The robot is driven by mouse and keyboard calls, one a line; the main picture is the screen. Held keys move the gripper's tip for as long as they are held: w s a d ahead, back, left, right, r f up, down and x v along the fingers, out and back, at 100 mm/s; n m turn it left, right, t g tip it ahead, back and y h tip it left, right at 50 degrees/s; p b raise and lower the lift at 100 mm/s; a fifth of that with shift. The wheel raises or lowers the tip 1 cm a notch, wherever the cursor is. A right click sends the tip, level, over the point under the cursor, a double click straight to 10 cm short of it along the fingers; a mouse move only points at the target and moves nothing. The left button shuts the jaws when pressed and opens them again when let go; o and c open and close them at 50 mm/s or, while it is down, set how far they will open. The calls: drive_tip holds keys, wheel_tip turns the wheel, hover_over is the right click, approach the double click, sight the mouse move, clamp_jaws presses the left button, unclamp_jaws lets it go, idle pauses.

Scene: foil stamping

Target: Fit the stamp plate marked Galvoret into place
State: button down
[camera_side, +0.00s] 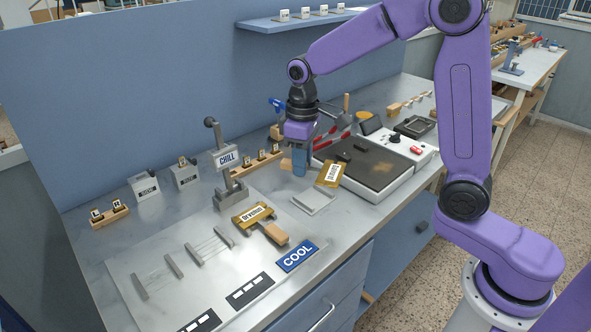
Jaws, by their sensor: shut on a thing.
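My gripper (300,166) is shut on a stamp plate (331,173), apparently by its wooden handle, which shows to the left of the fingers. The plate is brass-coloured with a white label that I cannot read from here. It is held above the bench, beside the left edge of the dark hot plate (368,163). A second brass plate (252,215) with a white label and a wooden handle lies farther left, below the stand with the CHILL sign (227,158); its label is also too small to read surely.
A shallow grey metal holder (314,203) lies on the bench below the held plate. A blue COOL sign (297,256) lies near the front edge. Metal bars (208,244) and wooden racks (110,214) stand at left. Red-handled pliers (332,138) are behind my gripper.

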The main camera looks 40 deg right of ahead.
drive_tip(key=d+n, duration=2.6)
drive_tip(key=n, duration=0.4)
drive_tip(key=shift+s+d+f+n, duration=0.25)
drive_tip(key=shift+s+f+n, duration=0.05)
drive_tip(key=shift+s+f, duration=0.15)
drive_tip(key=shift+s, duration=0.1)
hover_over(370, 163)
drive_tip(key=shift+f, duration=2.85)
drive_tip(key=shift+f, duration=1.1)
drive_tip(key=c, duration=0.8)
unclamp_jaws()
